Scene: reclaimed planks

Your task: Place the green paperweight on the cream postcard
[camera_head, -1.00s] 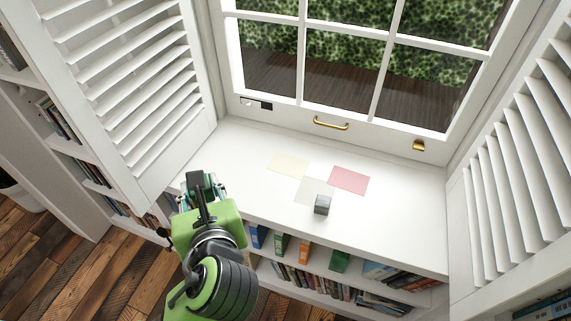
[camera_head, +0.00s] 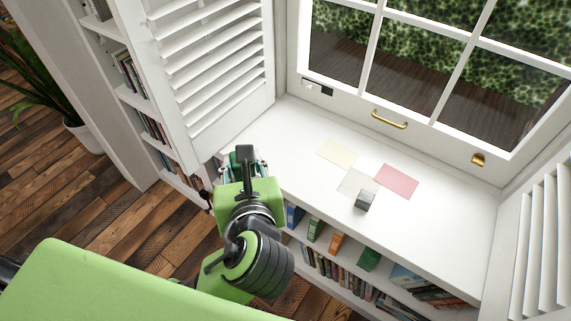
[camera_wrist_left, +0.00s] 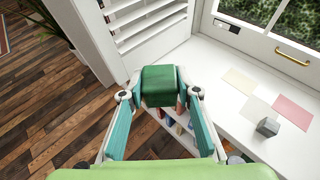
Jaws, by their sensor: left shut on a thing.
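The green paperweight (camera_wrist_left: 160,85) is a dark green block, held between the fingertips of my left gripper (camera_wrist_left: 160,97) in the left wrist view. In the head view my left gripper (camera_head: 245,162) is at the left end of the white sill, and my own wrist largely hides the block. The cream postcard (camera_head: 338,153) lies flat and bare on the sill, to the right of the gripper and apart from it. It also shows in the left wrist view (camera_wrist_left: 240,81). My right gripper is not in view.
A pale grey card (camera_head: 354,183) and a pink card (camera_head: 397,181) lie beside the cream one. A grey block (camera_head: 365,201) stands at the grey card's front edge. A louvred shutter (camera_head: 215,70) rises at the sill's left end. Bookshelves are below; the sill's right part is clear.

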